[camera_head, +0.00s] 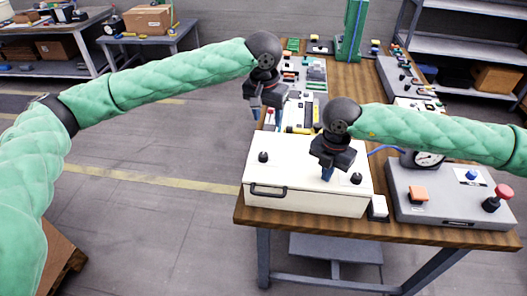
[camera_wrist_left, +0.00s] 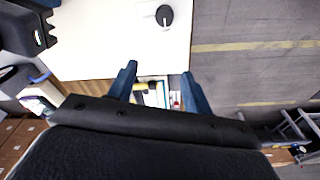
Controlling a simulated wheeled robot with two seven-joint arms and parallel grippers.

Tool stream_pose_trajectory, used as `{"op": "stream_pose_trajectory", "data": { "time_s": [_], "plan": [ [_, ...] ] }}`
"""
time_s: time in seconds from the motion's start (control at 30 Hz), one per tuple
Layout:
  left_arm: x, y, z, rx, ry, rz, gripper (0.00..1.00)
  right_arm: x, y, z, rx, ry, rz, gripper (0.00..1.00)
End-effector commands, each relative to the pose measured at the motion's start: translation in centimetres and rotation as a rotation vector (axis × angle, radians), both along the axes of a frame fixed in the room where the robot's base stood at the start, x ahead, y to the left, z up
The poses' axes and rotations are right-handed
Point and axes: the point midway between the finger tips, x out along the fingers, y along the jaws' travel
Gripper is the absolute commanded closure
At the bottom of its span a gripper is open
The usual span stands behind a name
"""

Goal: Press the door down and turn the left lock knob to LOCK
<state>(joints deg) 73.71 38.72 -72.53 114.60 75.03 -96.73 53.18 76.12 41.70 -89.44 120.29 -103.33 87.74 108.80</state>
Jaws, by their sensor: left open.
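The white box (camera_head: 300,205) stands at the near end of the bench, and its white door (camera_head: 300,172) lies over the top, looking closed or nearly so. The black left lock knob (camera_head: 263,157) is on the door's left side; it also shows in the left wrist view (camera_wrist_left: 164,15) with a pale line on it. Another black knob (camera_head: 356,178) is at the right. My left gripper (camera_head: 255,112) is open and empty, above and behind the box. My right gripper (camera_head: 327,174) is over the door beside the right knob; contact with the door is unclear.
A black handle (camera_head: 268,191) is on the box's front left. A grey control box (camera_head: 447,195) with a red button (camera_head: 498,197) and a gauge (camera_head: 424,159) stands to the right. A white switch (camera_head: 378,208) sits between. Tools and parts fill the bench behind.

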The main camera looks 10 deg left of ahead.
Motion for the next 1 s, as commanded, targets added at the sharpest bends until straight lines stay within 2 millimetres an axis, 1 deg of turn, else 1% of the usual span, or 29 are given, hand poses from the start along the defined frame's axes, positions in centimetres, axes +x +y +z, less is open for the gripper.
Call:
{"op": "stream_pose_trajectory", "data": {
  "time_s": [0.1,0.23,0.43,0.53,0.67,1.0],
  "plan": [
    [-1.4,-0.2,0.7,0.032,0.045,0.047,0.50,0.0,0.0,-0.1,-0.001,0.000,-0.001,1.00],
    [-2.6,-0.1,1.0,0.061,0.085,0.096,0.50,0.0,0.0,-0.1,-0.001,0.000,-0.001,1.00],
    [-3.5,0.0,1.2,0.086,0.116,0.133,0.50,0.0,0.0,-0.1,-0.001,0.000,-0.001,1.00],
    [-3.6,0.0,0.8,0.089,0.119,0.139,0.50,0.0,0.0,-0.1,-0.001,0.000,-0.001,1.00],
    [-3.6,0.1,-0.7,0.090,0.121,0.138,0.50,0.0,0.0,-0.1,-0.001,0.000,-0.001,1.00],
    [-3.6,0.4,-6.5,0.088,0.120,0.137,0.50,0.0,0.0,-0.1,-0.001,0.000,-0.001,1.00]
  ]
}}
